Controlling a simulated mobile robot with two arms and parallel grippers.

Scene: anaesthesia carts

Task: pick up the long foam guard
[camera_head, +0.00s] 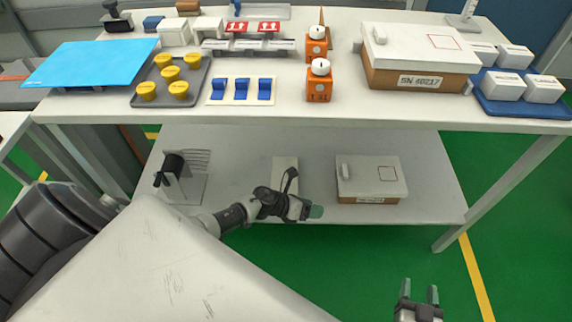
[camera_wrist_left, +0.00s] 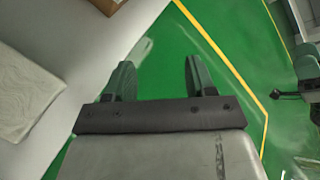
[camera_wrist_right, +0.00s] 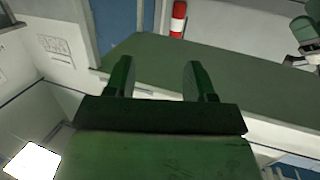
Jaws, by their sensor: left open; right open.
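No piece is plainly recognisable as a long foam guard. A pale flat slab (camera_head: 285,165) lies on the lower shelf, partly hidden by my left gripper; a pale pad with a rough, textured top (camera_wrist_left: 25,92) at the left of the left wrist view may be the same thing. My left gripper (camera_head: 312,211) is open and empty at the front edge of the lower shelf, just in front of the slab and apart from it. Its open fingers show over green floor in the left wrist view (camera_wrist_left: 160,78). My right gripper (camera_head: 419,292) is open and empty over the floor at lower right.
On the lower shelf (camera_head: 240,150), a black roll holder (camera_head: 173,178) stands left and a lidded box (camera_head: 370,178) right. The upper tabletop (camera_head: 330,100) carries a blue sheet (camera_head: 90,64), a tray of yellow caps (camera_head: 170,77), orange blocks and a large box (camera_head: 418,56).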

